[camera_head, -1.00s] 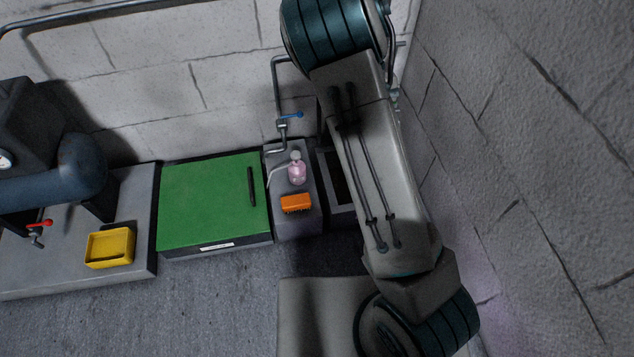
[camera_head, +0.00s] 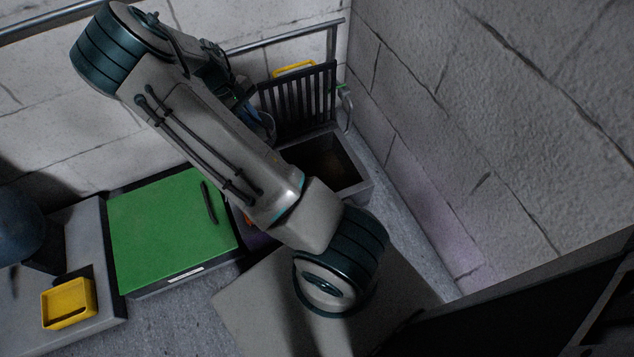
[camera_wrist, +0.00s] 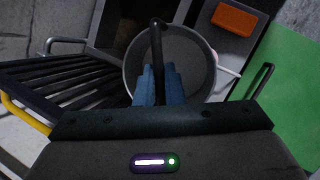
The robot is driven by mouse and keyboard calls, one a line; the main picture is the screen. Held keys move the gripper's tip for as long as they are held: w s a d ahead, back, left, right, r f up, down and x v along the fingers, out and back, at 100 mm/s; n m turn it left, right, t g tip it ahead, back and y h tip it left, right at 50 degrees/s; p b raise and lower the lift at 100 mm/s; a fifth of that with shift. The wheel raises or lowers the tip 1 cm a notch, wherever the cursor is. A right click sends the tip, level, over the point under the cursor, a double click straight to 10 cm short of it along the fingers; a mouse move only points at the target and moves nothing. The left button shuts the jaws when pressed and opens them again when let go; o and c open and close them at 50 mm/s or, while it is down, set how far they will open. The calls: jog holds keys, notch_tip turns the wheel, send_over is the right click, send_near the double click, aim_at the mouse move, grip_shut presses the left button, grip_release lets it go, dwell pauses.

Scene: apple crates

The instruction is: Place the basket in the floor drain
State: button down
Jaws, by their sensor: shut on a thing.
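My gripper (camera_wrist: 158,85) has blue fingers, shut on the dark handle (camera_wrist: 157,42) of a round grey basket (camera_wrist: 201,60). The basket hangs beneath the fingers, and its wide rim faces the wrist camera. In the head view my arm hides most of the gripper and basket. The floor drain (camera_head: 357,166) is an open rectangular pit with a grey rim and dark inside, in the corner by the right wall. In the wrist view the drain opening (camera_wrist: 122,22) lies beyond the basket, up and left. I cannot tell the basket's height above it.
A slatted dark grate (camera_head: 300,103) stands upright behind the drain, close to the gripper's left in the wrist view (camera_wrist: 65,85). A green lid (camera_head: 165,230) and yellow tray (camera_head: 68,303) are at left. An orange brush (camera_wrist: 234,18) lies beside the drain. Walls close the corner.

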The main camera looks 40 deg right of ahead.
jog(key=s+d+f+n+b, duration=0.1)
jog(key=s+d+f, duration=0.2)
jog(key=d+f, duration=0.3)
jog(key=s+d+f+n+t+h+b, duration=0.1)
jog(key=s+d+f, duration=0.2)
jog(key=d+f, duration=0.35)
jog(key=s+d+f+n+b, duration=0.1)
jog(key=s+d+f, duration=0.2)
jog(key=f, duration=0.5)
notch_tip(320, 180, down, 11)
jog(key=b, duration=0.4)
jog(key=shift+d+r+n+b, duration=0.2)
jog(key=shift+d+n+b, duration=0.1)
jog(key=shift+d+b, duration=0.1)
jog(key=shift+f, duration=0.1)
jog(key=shift+f, duration=0.15)
jog(key=c, duration=1.5)
grip_release()
jog(key=shift+c, duration=0.2)
